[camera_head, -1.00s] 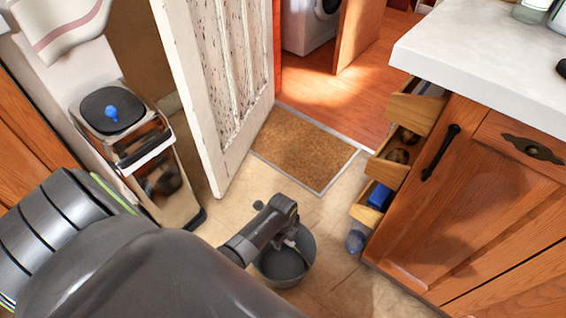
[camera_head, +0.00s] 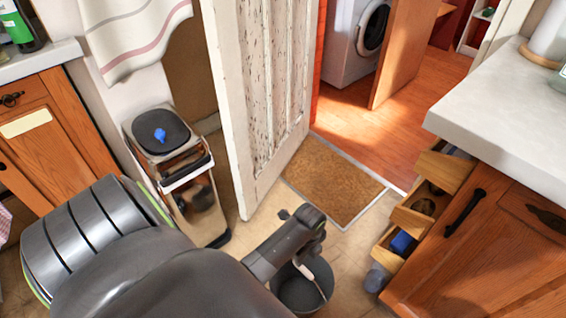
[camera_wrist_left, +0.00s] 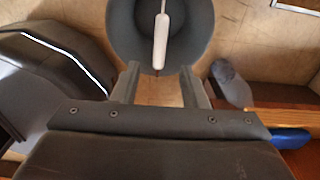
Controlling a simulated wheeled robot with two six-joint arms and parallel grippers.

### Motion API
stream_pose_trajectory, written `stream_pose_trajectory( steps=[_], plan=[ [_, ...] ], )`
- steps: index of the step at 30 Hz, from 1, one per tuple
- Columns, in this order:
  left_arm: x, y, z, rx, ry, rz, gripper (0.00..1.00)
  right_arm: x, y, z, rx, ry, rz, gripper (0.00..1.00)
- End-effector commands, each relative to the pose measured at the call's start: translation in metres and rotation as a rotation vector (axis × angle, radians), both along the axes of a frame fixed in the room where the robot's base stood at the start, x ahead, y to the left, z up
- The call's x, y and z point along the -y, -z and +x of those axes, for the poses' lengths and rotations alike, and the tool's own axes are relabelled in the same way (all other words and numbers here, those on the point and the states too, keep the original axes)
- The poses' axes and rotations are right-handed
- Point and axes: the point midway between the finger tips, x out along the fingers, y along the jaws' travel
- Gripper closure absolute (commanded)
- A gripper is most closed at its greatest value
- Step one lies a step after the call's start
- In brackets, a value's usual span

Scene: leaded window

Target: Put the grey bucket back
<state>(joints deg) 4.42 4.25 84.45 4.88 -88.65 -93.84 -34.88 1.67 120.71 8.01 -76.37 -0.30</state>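The grey bucket (camera_head: 291,294) stands on the tiled floor near the bottom of the head view, below the mat. It has a pale handle grip; my gripper partly hides its upper rim. The left wrist view shows the bucket (camera_wrist_left: 192,32) at the top, with the white handle grip (camera_wrist_left: 160,42) across its opening. My left gripper (camera_head: 313,240) is over the bucket's far side. In the left wrist view its two fingers (camera_wrist_left: 160,78) are apart, and the grip's lower end lies near the gap between them. I see no contact. My right gripper is out of view.
A bin (camera_head: 190,190) with a blue item on its lid stands left of the open white door (camera_head: 262,110). A doormat (camera_head: 335,185) lies in the doorway. Open drawers (camera_head: 412,220) jut out at right, with a bottle (camera_head: 377,279) on the floor below.

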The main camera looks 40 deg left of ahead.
Motion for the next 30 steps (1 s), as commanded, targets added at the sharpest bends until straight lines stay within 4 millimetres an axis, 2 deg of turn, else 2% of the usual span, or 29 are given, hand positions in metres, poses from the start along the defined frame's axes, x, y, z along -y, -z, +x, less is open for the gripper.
stream_pose_trajectory(
  steps=[5,8,11,16,24,30],
  plan=[
    [0.0,0.001,-0.004,0.001,-0.024,-0.001,0.6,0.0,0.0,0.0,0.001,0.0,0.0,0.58],
    [-0.001,0.004,-0.017,0.007,-0.12,-0.008,0.6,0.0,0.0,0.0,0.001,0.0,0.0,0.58],
    [-0.001,0.006,-0.042,0.022,-0.305,-0.021,0.6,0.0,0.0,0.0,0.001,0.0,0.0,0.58],
    [-0.002,0.004,-0.092,0.05,-0.715,-0.061,0.6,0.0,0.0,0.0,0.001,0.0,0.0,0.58],
    [-0.004,-0.019,-0.165,0.08,-1.361,-0.136,0.6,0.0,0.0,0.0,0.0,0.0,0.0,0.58],
    [-0.005,-0.037,-0.196,0.087,-1.68,-0.184,0.6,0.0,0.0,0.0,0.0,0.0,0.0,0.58]
  ],
)
